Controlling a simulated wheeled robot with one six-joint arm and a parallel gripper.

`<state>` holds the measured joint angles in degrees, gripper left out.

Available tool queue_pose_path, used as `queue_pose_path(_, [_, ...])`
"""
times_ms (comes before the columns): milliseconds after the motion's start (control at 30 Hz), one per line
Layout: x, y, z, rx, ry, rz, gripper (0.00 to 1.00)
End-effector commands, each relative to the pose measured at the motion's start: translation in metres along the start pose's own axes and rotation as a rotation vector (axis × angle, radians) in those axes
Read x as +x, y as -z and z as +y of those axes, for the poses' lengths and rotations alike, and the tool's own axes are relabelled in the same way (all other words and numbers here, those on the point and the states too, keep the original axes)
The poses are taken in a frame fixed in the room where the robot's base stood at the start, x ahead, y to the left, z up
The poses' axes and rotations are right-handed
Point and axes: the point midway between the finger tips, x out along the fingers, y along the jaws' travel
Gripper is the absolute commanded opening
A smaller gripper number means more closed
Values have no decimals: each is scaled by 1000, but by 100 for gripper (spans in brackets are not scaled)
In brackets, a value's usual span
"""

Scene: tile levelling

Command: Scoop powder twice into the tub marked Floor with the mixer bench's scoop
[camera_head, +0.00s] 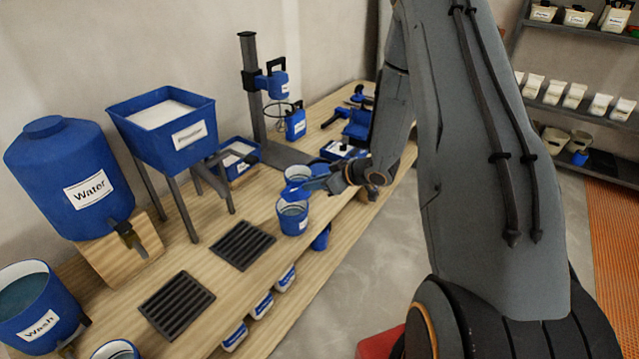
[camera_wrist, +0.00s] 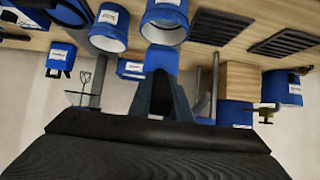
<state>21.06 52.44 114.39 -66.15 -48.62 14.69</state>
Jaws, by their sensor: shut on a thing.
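My gripper (camera_head: 345,177) is shut on a blue scoop (camera_head: 317,185), which reaches left over the bench beside two blue tubs. The near tub (camera_head: 293,220) and the tub behind it (camera_head: 297,174) stand upright on the bench. Their labels are too small to read, so I cannot tell which is marked Floor. In the wrist view, the blue scoop (camera_wrist: 160,60) sticks out from between the fingers (camera_wrist: 160,97), with two tubs (camera_wrist: 109,28) close beyond. The scoop's contents are hidden. The blue powder hopper (camera_head: 150,143), with white inside, stands on legs at the left.
A blue water tank (camera_head: 60,165) and a wash bucket (camera_head: 35,305) stand at the left. Two black grates (camera_head: 176,303) lie on the bench. A mixer stand (camera_head: 250,90) rises behind the tubs. A shelf (camera_head: 590,113) of pots stands at the right.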

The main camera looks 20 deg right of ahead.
Motion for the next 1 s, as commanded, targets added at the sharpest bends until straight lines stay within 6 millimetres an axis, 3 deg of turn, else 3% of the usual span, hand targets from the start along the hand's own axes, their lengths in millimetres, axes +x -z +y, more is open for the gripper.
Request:
queue_pose_path(400, [12, 29, -2, -4, 3, -196, 0])
queue_pose_path(1000, [27, 50, -2, -1, 7, -384, 0])
